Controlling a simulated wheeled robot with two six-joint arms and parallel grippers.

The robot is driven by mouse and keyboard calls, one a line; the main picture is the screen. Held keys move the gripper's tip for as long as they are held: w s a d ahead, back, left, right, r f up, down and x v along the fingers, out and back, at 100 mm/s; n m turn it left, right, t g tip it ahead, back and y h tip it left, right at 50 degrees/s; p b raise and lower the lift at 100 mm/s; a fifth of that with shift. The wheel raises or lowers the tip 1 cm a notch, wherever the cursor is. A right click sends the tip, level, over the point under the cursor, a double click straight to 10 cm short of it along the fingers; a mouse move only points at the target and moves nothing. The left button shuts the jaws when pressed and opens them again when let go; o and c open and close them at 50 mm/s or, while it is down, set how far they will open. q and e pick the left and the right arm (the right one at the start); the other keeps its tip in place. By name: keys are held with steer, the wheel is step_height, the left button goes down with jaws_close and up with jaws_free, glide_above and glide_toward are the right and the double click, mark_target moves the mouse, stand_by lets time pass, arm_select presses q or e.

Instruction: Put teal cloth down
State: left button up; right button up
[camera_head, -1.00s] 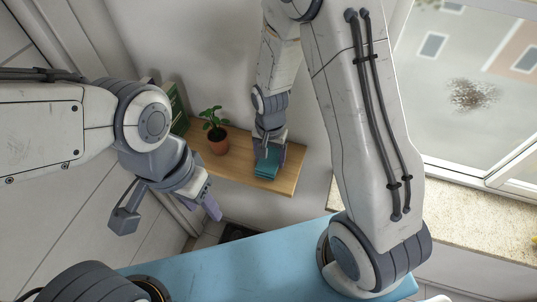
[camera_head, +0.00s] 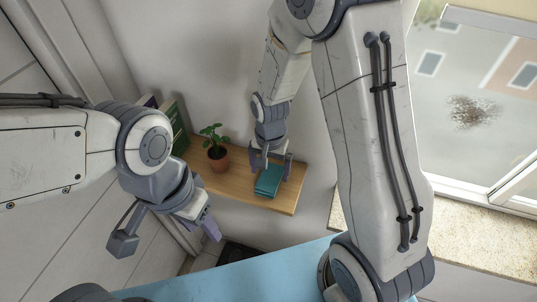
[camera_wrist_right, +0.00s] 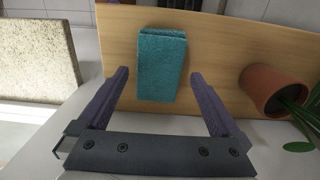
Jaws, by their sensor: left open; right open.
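The folded teal cloth (camera_head: 268,181) lies on the wooden shelf (camera_head: 233,187), near its right end. In the right wrist view the cloth (camera_wrist_right: 161,66) rests flat on the wood, ahead of and between the finger tips. My right gripper (camera_head: 270,160) is open, with its fingers on either side of the cloth and apart from it; it also shows in the right wrist view (camera_wrist_right: 158,82). My left gripper (camera_head: 208,226) is at the left, away from the shelf, open and empty.
A potted plant (camera_head: 217,157) in a terracotta pot stands on the shelf left of the cloth. Green books (camera_head: 177,124) stand at the shelf's left end. A speckled counter (camera_head: 480,235) runs under the window at the right.

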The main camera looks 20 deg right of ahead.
mark_target(268, 178)
step_height(268, 178, up, 10)
steer(key=f+b, duration=0.1)
steer(key=b, duration=0.1)
steer(key=s+a+r+n, duration=0.2)
steer(key=s+a+n, duration=0.2)
steer(key=s+n, duration=0.3)
steer(key=s+a+r+n+y, duration=0.1)
steer(key=s+a+n, duration=0.2)
steer(key=s+n, duration=0.4)
steer(key=s, duration=0.4)
steer(key=shift+s+a+r, duration=0.35)
steer(key=shift+s+a, duration=0.05)
